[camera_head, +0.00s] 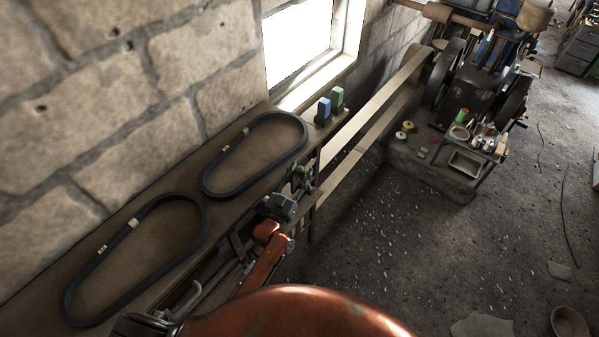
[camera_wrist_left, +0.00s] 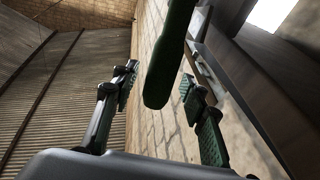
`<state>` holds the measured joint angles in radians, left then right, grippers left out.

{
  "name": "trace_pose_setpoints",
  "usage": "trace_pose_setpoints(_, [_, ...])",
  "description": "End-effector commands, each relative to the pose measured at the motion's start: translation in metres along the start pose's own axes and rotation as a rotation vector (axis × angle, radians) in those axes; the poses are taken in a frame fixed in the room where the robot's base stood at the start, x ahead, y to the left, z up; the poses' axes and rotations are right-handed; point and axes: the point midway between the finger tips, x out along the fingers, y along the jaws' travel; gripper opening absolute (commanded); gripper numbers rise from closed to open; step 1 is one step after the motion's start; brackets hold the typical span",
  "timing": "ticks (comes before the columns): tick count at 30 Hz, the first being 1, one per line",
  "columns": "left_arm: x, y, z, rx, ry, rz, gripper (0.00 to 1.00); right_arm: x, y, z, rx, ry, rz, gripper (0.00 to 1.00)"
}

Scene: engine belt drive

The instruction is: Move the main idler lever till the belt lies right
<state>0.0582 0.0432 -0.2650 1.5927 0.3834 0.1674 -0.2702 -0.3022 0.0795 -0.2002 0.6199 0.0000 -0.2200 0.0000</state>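My left gripper (camera_head: 302,178) is at the right edge of the bench, near the pale flat belt (camera_head: 378,94). In the left wrist view its two green-padded fingers (camera_wrist_left: 160,80) stand apart. A dark green rounded handle (camera_wrist_left: 170,55), seemingly the idler lever's, hangs between them from the top, with a gap on each side. The rest of the lever is out of that view, and I cannot make it out in the head view. The belt runs in two strands from the engine (camera_head: 480,85) towards the bench; its near end is hidden. My right gripper is not in view.
Two dark belt loops (camera_head: 205,185) and (camera_head: 68,300) lie on the bench (camera_head: 30,290) along the stone wall. A blue box (camera_head: 323,110) and a green box (camera_head: 337,97) stand at its far end. A small parts tray (camera_head: 466,163) is by the engine. The floor is mostly open.

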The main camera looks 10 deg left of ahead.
Motion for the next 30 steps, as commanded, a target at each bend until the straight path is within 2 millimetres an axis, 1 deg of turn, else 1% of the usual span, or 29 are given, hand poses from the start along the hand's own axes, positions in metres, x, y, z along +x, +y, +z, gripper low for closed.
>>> trace_pose_setpoints(6, [-0.001,0.000,-0.001,0.000,0.001,0.000,0.40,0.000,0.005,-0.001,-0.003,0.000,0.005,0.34])
trace_pose_setpoints(10, [-0.010,0.000,0.000,0.001,0.000,-0.001,0.40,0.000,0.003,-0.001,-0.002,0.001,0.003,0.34])
trace_pose_setpoints(13, [-0.026,-0.001,0.001,0.001,-0.002,-0.001,0.40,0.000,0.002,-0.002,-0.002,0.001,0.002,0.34])
trace_pose_setpoints(21, [-0.083,-0.001,0.001,0.001,-0.003,-0.001,0.40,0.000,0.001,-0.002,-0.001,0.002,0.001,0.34])
trace_pose_setpoints(24, [-0.099,0.000,0.001,0.001,-0.002,0.000,0.40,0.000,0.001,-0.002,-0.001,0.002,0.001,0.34])
trace_pose_setpoints(27, [-0.111,0.000,0.001,0.001,-0.003,0.000,0.40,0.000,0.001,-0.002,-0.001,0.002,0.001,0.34])
trace_pose_setpoints(30, [-0.117,0.000,0.000,0.001,0.000,0.000,0.40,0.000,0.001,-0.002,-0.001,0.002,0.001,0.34])
